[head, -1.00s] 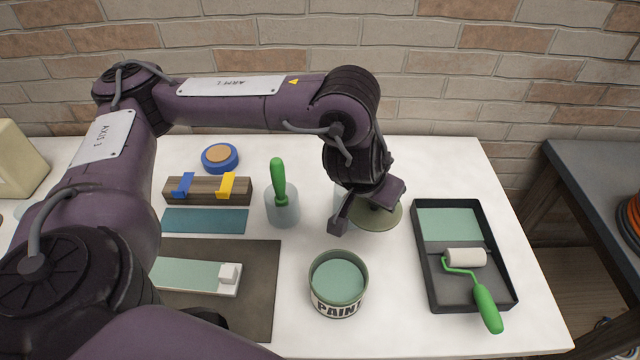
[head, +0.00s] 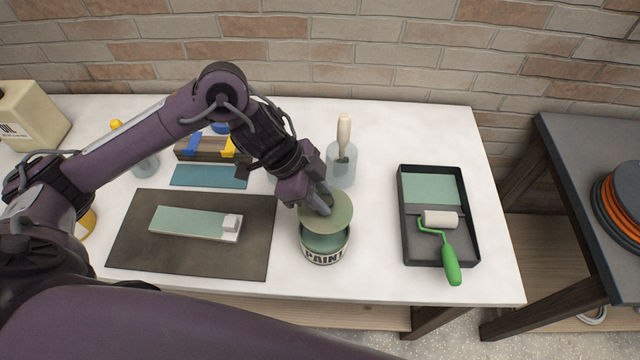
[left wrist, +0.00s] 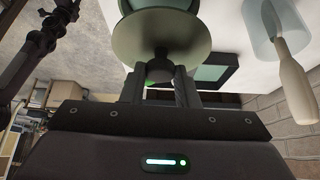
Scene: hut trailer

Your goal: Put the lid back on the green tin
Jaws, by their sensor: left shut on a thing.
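The green tin (head: 325,256), an open can with a PAINT label and green paint inside, stands on the white table right of the dark mat. My left gripper (head: 323,205) is shut on the knob of the round olive lid (head: 335,214). The lid is above the tin, slightly tilted, and the paint shows below its near edge. In the left wrist view the gripper fingers (left wrist: 160,78) pinch the dark knob under the lid's disc (left wrist: 165,30), with the tin (left wrist: 140,4) just beyond. Whether lid and rim touch is unclear. My right gripper is not in view.
A jar with a pale-handled tool (head: 343,160) stands close behind the lid. A black paint tray (head: 408,240) with a green-handled roller (head: 445,240) lies to the right. The dark mat (head: 130,240) holds a pale green strip. Table between tin and tray is clear.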

